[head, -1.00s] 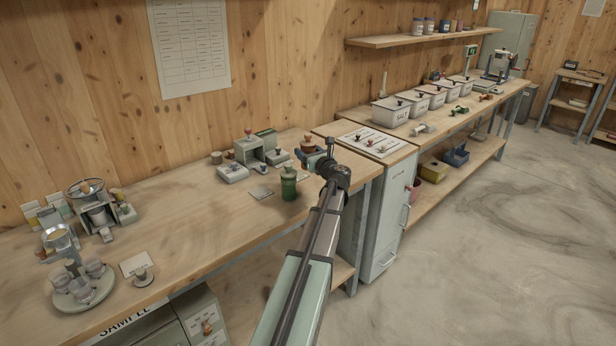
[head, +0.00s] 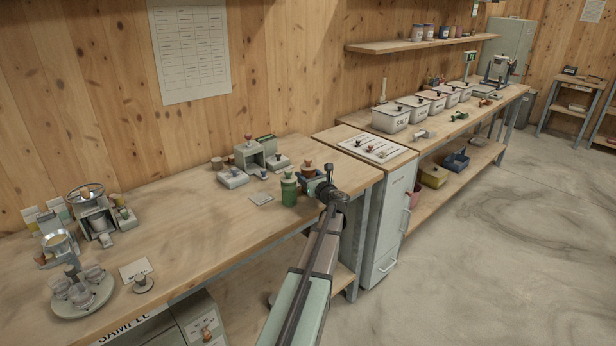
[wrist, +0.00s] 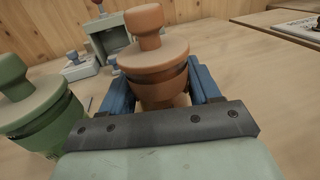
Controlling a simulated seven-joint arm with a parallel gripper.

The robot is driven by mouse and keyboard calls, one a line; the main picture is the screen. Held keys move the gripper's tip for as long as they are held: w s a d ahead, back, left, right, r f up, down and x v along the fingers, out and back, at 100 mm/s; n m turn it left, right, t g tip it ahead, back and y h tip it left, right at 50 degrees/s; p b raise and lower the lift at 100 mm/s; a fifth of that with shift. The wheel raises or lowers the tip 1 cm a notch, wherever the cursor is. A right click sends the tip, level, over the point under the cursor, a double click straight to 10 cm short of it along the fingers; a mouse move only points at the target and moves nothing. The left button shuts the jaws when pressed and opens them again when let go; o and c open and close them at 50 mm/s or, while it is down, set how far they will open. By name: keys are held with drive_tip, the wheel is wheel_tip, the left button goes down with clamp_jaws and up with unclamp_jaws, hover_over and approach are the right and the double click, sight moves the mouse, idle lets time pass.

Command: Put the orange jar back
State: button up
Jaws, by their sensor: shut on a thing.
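The orange jar (head: 308,169), with a broad lid and a round knob, is upright at the right end of the near bench. My gripper (head: 314,184) is shut on it; in the wrist view, the blue fingers stand on both sides of the orange jar (wrist: 153,55). Its lower part is hidden by the gripper, so I cannot tell whether it touches the bench. A green jar (head: 289,191) of similar shape stands on the bench just left of it. The green jar also shows in the wrist view (wrist: 35,105), apart from my fingers.
A small grey station (head: 250,155) and a flat scale-like block (head: 232,178) stand behind the jars. A flat grey plate (head: 261,198) lies left of the green jar. A cabinet (head: 388,215) adjoins the bench's right end. The bench middle (head: 190,215) is clear.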

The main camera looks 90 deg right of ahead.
drive_tip(key=o, duration=1)
drive_tip(key=shift+f, duration=0.1)
drive_tip(key=v, duration=1.2)
